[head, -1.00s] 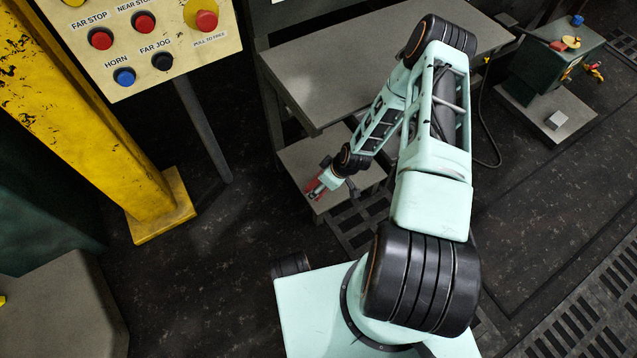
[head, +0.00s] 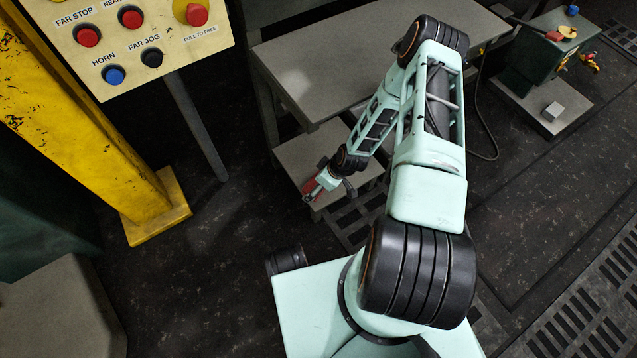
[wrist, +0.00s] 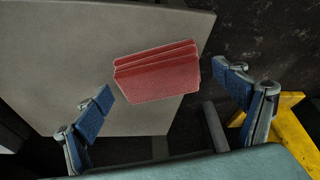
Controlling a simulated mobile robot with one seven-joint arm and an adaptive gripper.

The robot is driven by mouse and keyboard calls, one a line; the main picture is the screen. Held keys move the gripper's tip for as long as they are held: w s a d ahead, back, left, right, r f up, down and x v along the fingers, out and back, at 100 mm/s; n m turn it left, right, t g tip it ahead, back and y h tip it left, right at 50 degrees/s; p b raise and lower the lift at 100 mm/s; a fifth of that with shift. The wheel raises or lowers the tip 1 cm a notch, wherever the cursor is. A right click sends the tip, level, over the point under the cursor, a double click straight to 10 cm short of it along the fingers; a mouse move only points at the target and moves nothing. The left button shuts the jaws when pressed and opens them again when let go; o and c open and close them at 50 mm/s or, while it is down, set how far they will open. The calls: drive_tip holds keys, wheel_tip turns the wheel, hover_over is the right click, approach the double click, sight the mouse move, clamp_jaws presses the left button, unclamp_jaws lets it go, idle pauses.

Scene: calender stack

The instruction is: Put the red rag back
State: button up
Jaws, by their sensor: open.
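The red rag (wrist: 158,74) is a folded bundle in several layers, seen in the wrist view on the grey shelf (wrist: 60,50), partly past its edge. In the head view a bit of the rag (head: 311,186) shows at the left corner of the low shelf (head: 292,156), mostly hidden by my wrist. My gripper (wrist: 170,100) is open, with a blue-padded finger to either side of the rag and none touching it. In the head view my gripper (head: 316,190) is small, at the rag.
A grey table top (head: 330,75) stands above the low shelf. A yellow post (head: 90,130) and a control panel (head: 140,40) with buttons stand at left. A green cabinet (head: 545,50) with small items on top is at upper right. Dark floor is open at right.

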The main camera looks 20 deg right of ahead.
drive_tip(key=p+v, duration=0.4)
drive_tip(key=v, duration=0.8)
drive_tip(key=shift+r, duration=0.1)
